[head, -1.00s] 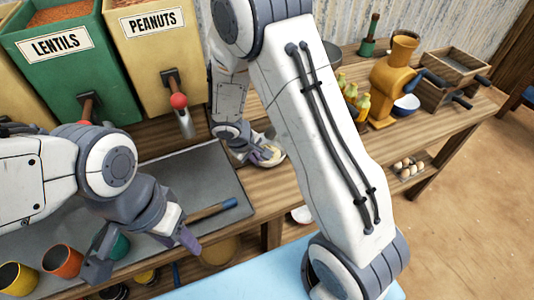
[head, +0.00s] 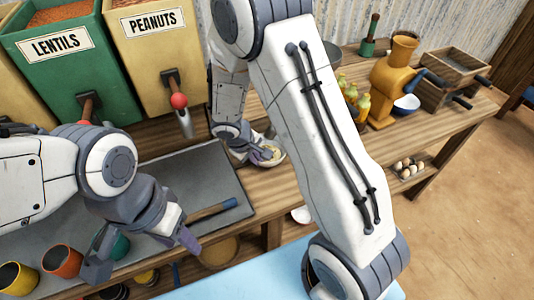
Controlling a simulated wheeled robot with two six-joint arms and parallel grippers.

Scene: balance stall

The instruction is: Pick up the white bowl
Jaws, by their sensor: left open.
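A small white bowl (head: 280,157) with something tan in it is on the wooden counter, just right of the grey tray. My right gripper (head: 262,156) is at its near left side, and the forearm partly covers the view. I cannot tell whether its fingers are closed on the rim. Another white bowl with a blue inside (head: 406,104) stands further right, beside the yellow grinder. My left gripper (head: 142,250) is open and empty, its fingers wide apart in front of the tray.
The grey tray (head: 215,168) holds a blue-tipped wooden tool (head: 212,209). Orange (head: 62,258) and yellow (head: 18,277) cups stand at lower left. Dispensers (head: 155,60) line the back. Bottles (head: 362,105) and a grinder (head: 392,80) stand on the right.

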